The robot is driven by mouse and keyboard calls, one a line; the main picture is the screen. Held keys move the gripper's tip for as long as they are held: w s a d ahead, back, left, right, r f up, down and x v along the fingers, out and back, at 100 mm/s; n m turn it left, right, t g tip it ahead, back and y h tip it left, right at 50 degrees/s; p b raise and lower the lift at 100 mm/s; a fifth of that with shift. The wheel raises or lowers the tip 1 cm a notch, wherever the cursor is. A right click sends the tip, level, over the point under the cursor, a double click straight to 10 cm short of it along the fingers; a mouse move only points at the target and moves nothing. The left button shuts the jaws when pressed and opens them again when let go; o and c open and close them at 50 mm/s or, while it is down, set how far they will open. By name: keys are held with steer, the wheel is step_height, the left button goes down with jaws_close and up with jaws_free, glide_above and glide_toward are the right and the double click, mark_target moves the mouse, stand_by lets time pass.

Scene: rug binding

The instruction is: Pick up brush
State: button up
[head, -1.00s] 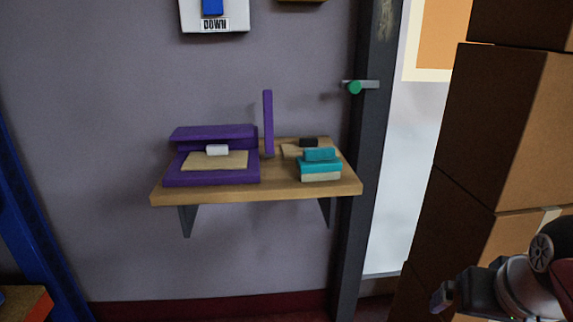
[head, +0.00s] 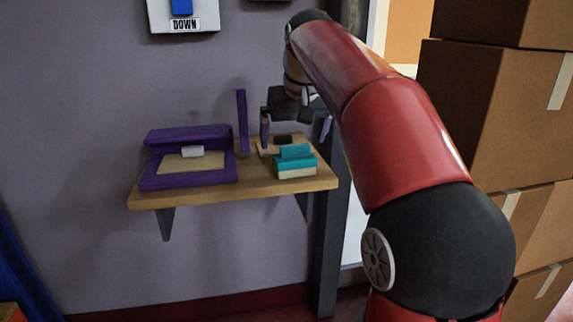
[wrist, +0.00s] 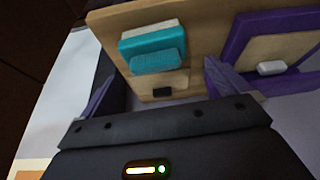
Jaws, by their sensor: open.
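The brush (head: 295,161) is a teal block with a teal grip on top and a cream underside. It sits near the right front of the wooden wall shelf (head: 200,196). In the wrist view the brush (wrist: 152,50) lies ahead, between the lines of the two purple fingers. My gripper (head: 295,136) is open and empty, with its fingers pointing down. In the head view it appears above and behind the brush, toward the wall, apart from it. In the wrist view my gripper (wrist: 163,82) has its fingers spread wide.
A small dark block (head: 283,140) on a light wooden piece sits behind the brush. A purple upright post (head: 242,122) and a purple open case (head: 188,182) with a white piece (head: 193,151) are to the left. Stacked boxes (head: 480,105) stand at right.

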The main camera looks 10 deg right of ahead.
mark_target(295, 145)
steer(key=x, duration=0.3)
steer(key=b+x, duration=0.1)
steer(key=x, duration=0.1)
steer(key=shift+d+f, duration=0.15)
steer(key=shift+d, duration=0.2)
steer(key=shift+c, duration=0.3)
steer(key=c, duration=0.9)
steer(key=shift+c, duration=0.2)
